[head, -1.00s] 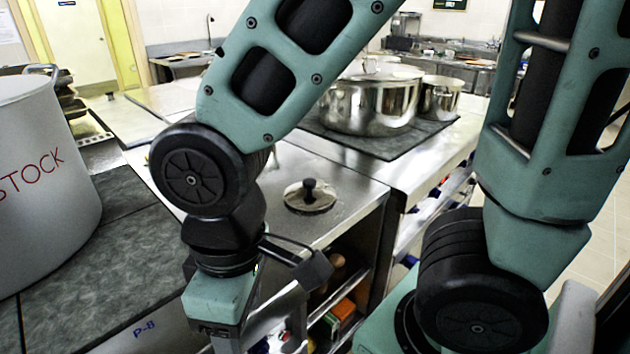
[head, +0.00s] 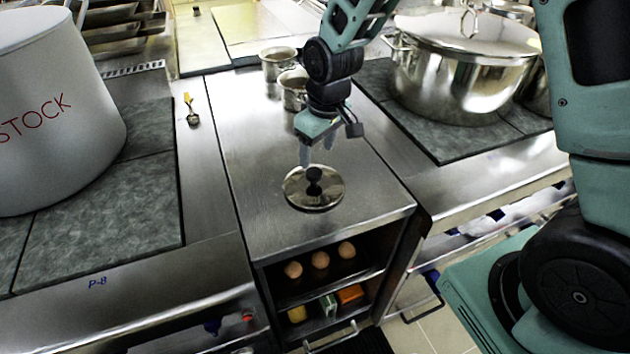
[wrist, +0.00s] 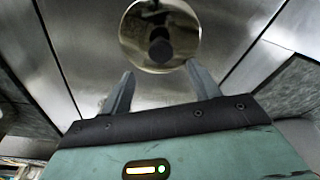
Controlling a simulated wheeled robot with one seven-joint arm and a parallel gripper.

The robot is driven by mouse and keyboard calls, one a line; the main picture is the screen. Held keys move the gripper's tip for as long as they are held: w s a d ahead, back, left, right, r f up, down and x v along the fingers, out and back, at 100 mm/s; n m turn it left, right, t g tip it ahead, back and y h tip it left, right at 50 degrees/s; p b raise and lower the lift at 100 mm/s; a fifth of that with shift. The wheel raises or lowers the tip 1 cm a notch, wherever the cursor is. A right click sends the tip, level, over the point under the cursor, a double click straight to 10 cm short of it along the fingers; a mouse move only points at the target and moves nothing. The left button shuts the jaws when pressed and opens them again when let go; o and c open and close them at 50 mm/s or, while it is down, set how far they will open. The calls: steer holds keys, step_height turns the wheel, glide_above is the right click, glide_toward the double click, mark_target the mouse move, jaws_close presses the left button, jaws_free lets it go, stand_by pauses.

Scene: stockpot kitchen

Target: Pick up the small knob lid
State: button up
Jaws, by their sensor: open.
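The small knob lid (head: 313,190) is a shiny round metal disc with a black knob, lying flat on the steel counter. In the wrist view the lid (wrist: 160,42) shows ahead of the fingertips, its dark knob near its middle. My gripper (head: 306,158) is above the counter just behind the lid, pointing down. In the wrist view my gripper (wrist: 158,80) has its two fingers spread, with nothing between them. The fingers look apart from the lid.
Two small metal pots (head: 279,64) stand behind my gripper. A large lidded pot (head: 462,70) stands on the right hob and a big grey stockpot (head: 50,125) on the left. Eggs (head: 320,260) sit on a shelf below the counter. The counter around the lid is clear.

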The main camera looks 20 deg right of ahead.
mark_target(314, 172)
step_height(314, 172, down, 3)
steer(key=shift+w+a+r, duration=0.1)
steer(key=shift+w+a, duration=0.05)
steer(key=shift+w+a+f+p, duration=0.15)
steer(key=shift+f+p, duration=0.8)
steer(key=shift+f, duration=1.75)
steer(key=c, duration=1.1)
